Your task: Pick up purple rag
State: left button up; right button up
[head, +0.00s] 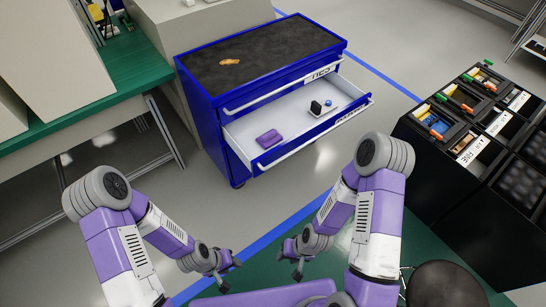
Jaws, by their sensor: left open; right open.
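The purple rag (269,138) lies folded on the white floor of an open drawer (290,122) in the blue cabinet (205,118), near the drawer's left front corner. My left gripper (229,276) is open and empty, low in the picture and well short of the drawer. My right gripper (290,267) is open and empty, to the right of the left one, also below and apart from the drawer. Neither gripper touches the rag.
The drawer also holds a small black item (316,107) and a small blue item (328,103). An orange-brown object (229,62) lies on the cabinet's dark top. A green table (120,68) stands left; black bins (440,150) stand right. Grey floor lies before the cabinet.

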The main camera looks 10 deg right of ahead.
aim_at(271, 138)
jog(key=z, duration=0.1)
jog(key=k, duration=0.5)
jog(key=u, duration=1.2)
jog(key=i, duration=0.95)
jog(key=z, duration=0.65)
jog(key=i, duration=0.8)
jog(key=z, duration=0.9)
jog(key=i, duration=0.55)
jog(key=z, duration=0.05)
